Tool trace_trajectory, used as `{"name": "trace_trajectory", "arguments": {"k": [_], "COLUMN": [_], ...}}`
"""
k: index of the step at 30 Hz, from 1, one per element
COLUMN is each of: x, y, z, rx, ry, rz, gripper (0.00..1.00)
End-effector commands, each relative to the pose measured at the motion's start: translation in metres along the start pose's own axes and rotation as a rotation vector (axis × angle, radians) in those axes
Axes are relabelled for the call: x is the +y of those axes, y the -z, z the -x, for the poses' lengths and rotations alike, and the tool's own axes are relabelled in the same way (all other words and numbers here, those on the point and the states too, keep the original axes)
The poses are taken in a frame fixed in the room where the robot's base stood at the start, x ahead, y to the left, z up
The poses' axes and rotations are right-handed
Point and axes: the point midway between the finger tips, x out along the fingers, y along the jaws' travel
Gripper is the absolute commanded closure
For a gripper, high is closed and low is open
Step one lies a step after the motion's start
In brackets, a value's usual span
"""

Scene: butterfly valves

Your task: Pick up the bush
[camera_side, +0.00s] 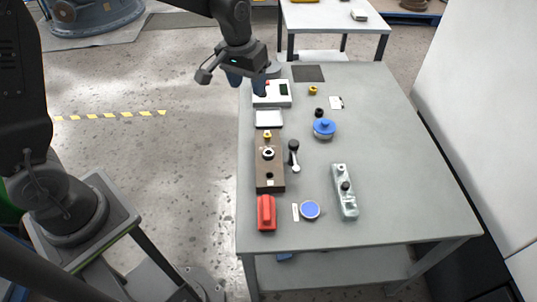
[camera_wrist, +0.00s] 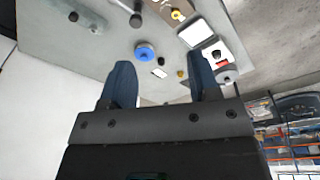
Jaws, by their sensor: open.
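A small brass-coloured ring (camera_side: 312,90), which looks like the bush, sits on the grey table toward its far end. It also shows small in the wrist view (camera_wrist: 180,73), between my fingers. A second brass-coloured piece (camera_side: 267,134) sits on the brown fixture block (camera_side: 270,181); I cannot tell which of the two the task means. My gripper (camera_side: 247,86) is open and empty, with blue fingers pointing down. It is above the table's far left edge, left of the loose ring and apart from it. Both fingers also show in the wrist view (camera_wrist: 160,72).
A black ring (camera_side: 319,112) and a blue round part (camera_side: 324,129) sit near the loose brass ring. A white box (camera_side: 272,99) with a red button is below my gripper. A handle (camera_side: 293,156), a grey valve body (camera_side: 344,191) and a red part (camera_side: 266,213) lie nearer. The table's right side is clear.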

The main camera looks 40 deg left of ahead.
Motion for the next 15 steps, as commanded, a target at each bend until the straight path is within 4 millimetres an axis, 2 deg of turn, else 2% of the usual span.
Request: {"name": "trace_trajectory", "arguments": {"k": [1,7,10,15], "x": [0.004,0.014,0.016,0.018], "y": [0.009,0.033,0.037,0.039], "z": [-0.024,-0.098,-0.123,-0.144], "rx": [-0.032,-0.107,-0.131,-0.148], "ry": [0.007,0.027,0.034,0.04], "rz": [0.012,0.055,0.069,0.08], "gripper": [0.44,0.44,0.44,0.44]}}
